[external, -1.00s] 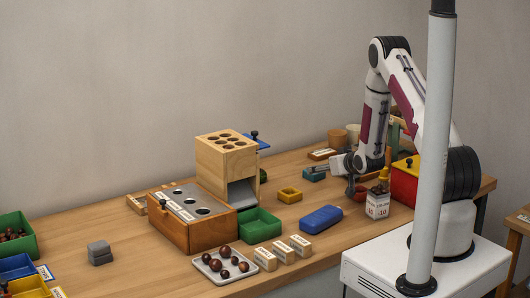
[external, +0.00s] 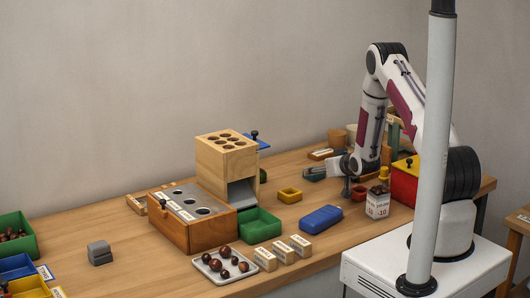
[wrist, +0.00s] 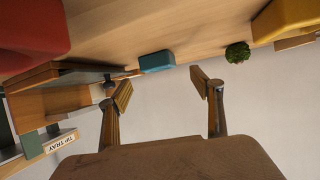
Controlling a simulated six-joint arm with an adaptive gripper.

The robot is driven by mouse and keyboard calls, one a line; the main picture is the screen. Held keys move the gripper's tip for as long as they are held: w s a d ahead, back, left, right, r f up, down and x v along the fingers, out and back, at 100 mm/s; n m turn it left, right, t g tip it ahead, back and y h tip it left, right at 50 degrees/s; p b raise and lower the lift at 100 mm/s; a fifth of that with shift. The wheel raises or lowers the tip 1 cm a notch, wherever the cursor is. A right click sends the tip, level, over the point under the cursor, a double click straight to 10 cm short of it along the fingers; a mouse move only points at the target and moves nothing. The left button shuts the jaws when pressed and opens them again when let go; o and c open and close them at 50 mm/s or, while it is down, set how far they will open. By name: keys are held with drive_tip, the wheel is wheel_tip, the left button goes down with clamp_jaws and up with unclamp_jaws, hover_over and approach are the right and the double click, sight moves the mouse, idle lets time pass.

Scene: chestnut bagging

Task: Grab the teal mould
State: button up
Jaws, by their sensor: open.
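The teal mould (wrist: 157,61) is a small block on the wooden table in the wrist view. It lies just beyond my fingertips, roughly between them across the picture. My gripper (wrist: 161,88) is open, with one finger on each side and nothing between them. In the external view my gripper (external: 322,172) is low over the far part of the table, pointing left, at the mould's place. There the fingers partly cover the mould, and contact cannot be told.
A green bushy thing (wrist: 238,52) and a yellow tray (wrist: 288,18) lie right of the mould in the wrist view. A blue box (external: 321,218) stands nearer the front.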

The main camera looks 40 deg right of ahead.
drive_tip(key=shift+w, duration=0.15)
drive_tip(key=shift+x, duration=2.45)
drive_tip(key=shift+f, duration=0.15)
drive_tip(key=c, duration=1.4)
